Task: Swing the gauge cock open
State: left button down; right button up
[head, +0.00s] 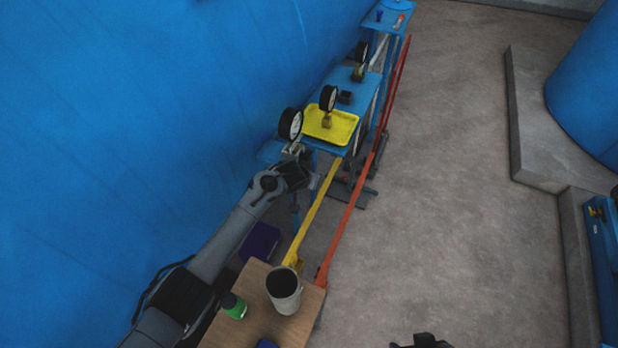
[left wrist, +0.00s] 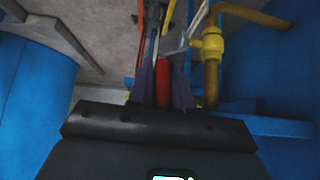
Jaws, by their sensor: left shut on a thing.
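My left gripper (head: 293,153) reaches in from the left, just below a round pressure gauge (head: 290,123) by the big blue vessel. In the left wrist view its two fingers (left wrist: 163,88) are shut on a red handle (left wrist: 163,75), which lies between the dark pads. A yellow valve body (left wrist: 212,45) on a brass-coloured pipe is to the right of the handle. I take these to be the gauge cock. In the head view the cock is mostly hidden by the gripper. A dark part at the bottom edge, probably my right gripper (head: 424,341), is mostly cut off.
A yellow tray (head: 345,118) with a second gauge (head: 328,98) on it is just right of the gripper. A blue bench with another gauge runs behind. A wooden table (head: 238,328) with a grey cup (head: 284,290) and green bottle (head: 233,305) is nearer.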

pick_arm(q)
jog(key=shift+f, duration=0.1)
jog(key=c, duration=1.1)
grip_release()
jog(key=shift+a, duration=0.1)
